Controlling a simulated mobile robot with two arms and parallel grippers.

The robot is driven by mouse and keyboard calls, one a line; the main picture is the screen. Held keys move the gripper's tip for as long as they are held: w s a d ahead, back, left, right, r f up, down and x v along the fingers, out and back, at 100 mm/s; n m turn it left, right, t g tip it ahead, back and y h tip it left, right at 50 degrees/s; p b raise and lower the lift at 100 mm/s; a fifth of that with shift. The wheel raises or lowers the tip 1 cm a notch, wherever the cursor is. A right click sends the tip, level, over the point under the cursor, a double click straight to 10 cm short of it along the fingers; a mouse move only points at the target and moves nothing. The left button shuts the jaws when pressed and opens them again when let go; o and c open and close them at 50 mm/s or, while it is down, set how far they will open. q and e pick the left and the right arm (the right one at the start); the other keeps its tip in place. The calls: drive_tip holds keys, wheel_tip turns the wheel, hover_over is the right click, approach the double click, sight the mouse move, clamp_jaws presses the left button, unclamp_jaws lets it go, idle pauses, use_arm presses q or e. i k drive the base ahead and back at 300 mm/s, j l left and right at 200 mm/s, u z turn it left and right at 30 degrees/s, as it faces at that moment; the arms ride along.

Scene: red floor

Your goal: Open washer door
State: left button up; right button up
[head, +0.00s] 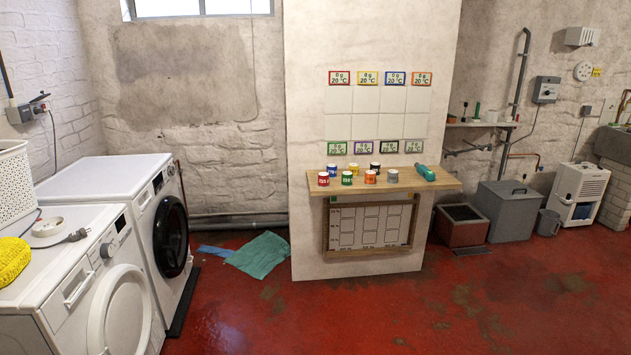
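Two white front-loading machines stand side by side along the left wall. The farther machine (98,178) has a round door with dark glass (171,236), which looks shut. The nearer machine (52,290) has a round white door (121,312), also seemingly shut and partly cut off by the bottom of the picture. I cannot tell for certain which one the task calls the washer. Neither of my grippers is in view.
A white basket (14,190), a yellow cloth (13,261) and a coiled cord with plug (48,228) sit at the left. A green cloth (260,255) lies on the red floor. A wooden shelf (440,186) with several cans juts from the pillar. Floor before the machines is clear.

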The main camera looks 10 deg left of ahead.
sight(171, 226)
drive_tip(key=i+l+z, duration=0.1)
drive_tip(key=i+z, duration=0.2)
drive_tip(key=i, duration=1.6)
drive_tip(key=i+u, duration=0.25)
drive_tip(key=u, duration=0.15)
drive_tip(key=i+u, duration=0.25)
drive_tip(key=u, duration=0.15)
drive_tip(key=i+u, duration=0.2)
drive_tip(key=u, duration=0.2)
drive_tip(key=i+l+u, duration=0.2)
drive_tip(key=u, duration=0.2)
